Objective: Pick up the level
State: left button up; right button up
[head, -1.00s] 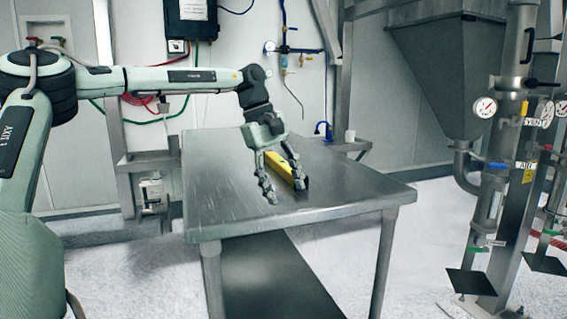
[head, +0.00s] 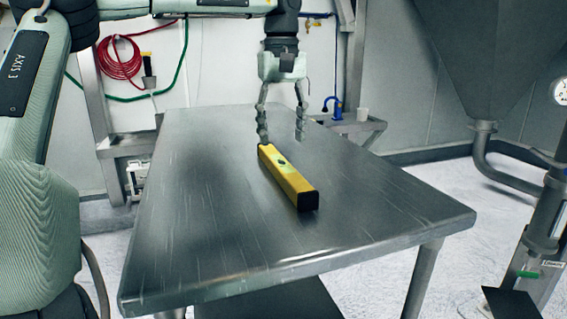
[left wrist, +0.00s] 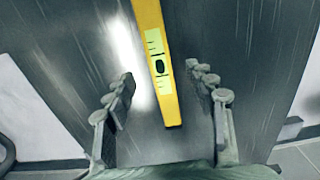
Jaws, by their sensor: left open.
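The level (head: 284,173) is a yellow bar with a black end cap and a green vial. It lies on the bare metal table (head: 370,220). My left gripper (head: 280,140) is open and empty, pointing down at the far end of the level. In the left wrist view the level (left wrist: 155,50) runs down the middle, and its near end lies between the two spread fingers (left wrist: 165,88). The fingers do not appear to touch it. My right gripper is not in view.
The rest of the tabletop is clear. Behind it are a side shelf with a blue item (head: 333,108) and a coiled red hose (head: 120,58) on the wall. A grey hopper (head: 480,50) with pipework stands at the right.

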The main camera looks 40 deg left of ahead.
aim_at(283, 164)
pick_arm(q)
jog(key=shift+a+f, duration=0.1)
notch_tip(283, 164, down, 2)
jog(key=shift+f, duration=0.2)
notch_tip(283, 164, down, 5)
jog(key=shift+w, duration=0.1)
grip_shut()
dwell(0.4)
